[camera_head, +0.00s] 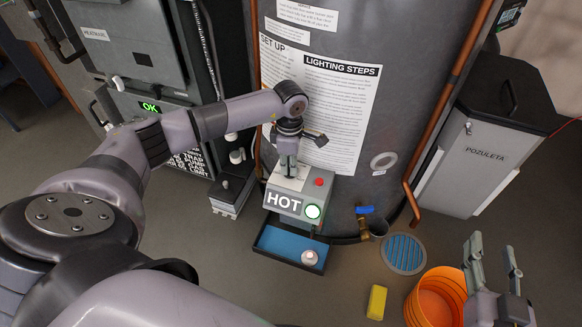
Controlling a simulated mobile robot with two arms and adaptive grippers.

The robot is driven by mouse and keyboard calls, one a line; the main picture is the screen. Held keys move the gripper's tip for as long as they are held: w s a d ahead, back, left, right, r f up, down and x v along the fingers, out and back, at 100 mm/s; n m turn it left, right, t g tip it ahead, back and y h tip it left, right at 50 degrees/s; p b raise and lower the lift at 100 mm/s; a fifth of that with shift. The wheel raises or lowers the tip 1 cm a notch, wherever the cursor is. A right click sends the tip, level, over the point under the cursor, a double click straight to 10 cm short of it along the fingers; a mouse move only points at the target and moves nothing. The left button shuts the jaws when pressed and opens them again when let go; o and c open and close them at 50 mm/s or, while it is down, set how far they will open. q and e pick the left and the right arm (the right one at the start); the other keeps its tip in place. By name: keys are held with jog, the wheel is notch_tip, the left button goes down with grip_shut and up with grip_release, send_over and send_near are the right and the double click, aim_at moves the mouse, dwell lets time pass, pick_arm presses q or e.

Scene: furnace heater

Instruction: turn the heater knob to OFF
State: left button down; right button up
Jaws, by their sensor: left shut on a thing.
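The heater control box (291,202) is on the front of the grey tank heater (375,30). Its front reads HOT beside a lit green-ringed round light (313,211), and a red button (319,182) is on its top. My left gripper (288,168) points down at the top of the box, shut on the heater knob. The knob is mostly hidden by the fingers, so its setting cannot be read. My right gripper (493,262) is open and empty at the lower right, well away from the box.
A blue tray (268,243) with a small round white item (309,258) lies below the box. A blue-handled valve (364,210) is to its right. An orange bucket (437,298), yellow block (377,302) and floor drain (404,254) are at lower right. A grey POZULETA bin (490,150) stands at right.

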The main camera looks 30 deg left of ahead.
pick_arm(q)
jog(key=shift+n+p, duration=0.5)
jog(key=shift+n, duration=0.8)
pick_arm(e)
jog(key=f+g, duration=0.1)
jog(key=s+f+g, duration=0.1)
jog(key=f, duration=0.1)
jog(key=s+d+f, duration=0.1)
jog(key=shift+f+g+h, duration=0.3)
jog(key=shift+g+h, duration=0.1)
jog(key=shift+d, duration=0.1)
pick_arm(q)
jog(key=shift+n+p, duration=0.45)
jog(key=shift+n, duration=0.35)
jog(key=shift+n+p, duration=0.4)
jog(key=shift+n, duration=0.4)
jog(key=shift+r+n, duration=0.15)
jog(key=shift+n, duration=0.35)
jog(key=shift+r, duration=0.15)
jog(key=shift+a, duration=0.1)
pick_arm(e)
jog(key=s+d+f+g+h, duration=0.1)
jog(key=s+d+f+g, duration=0.2)
jog(key=s+f+g, duration=0.2)
jog(key=s+f, duration=0.2)
jog(key=s, duration=0.1)
jog(key=shift+d+g+h, duration=0.15)
jog(key=shift+g+h, duration=0.25)
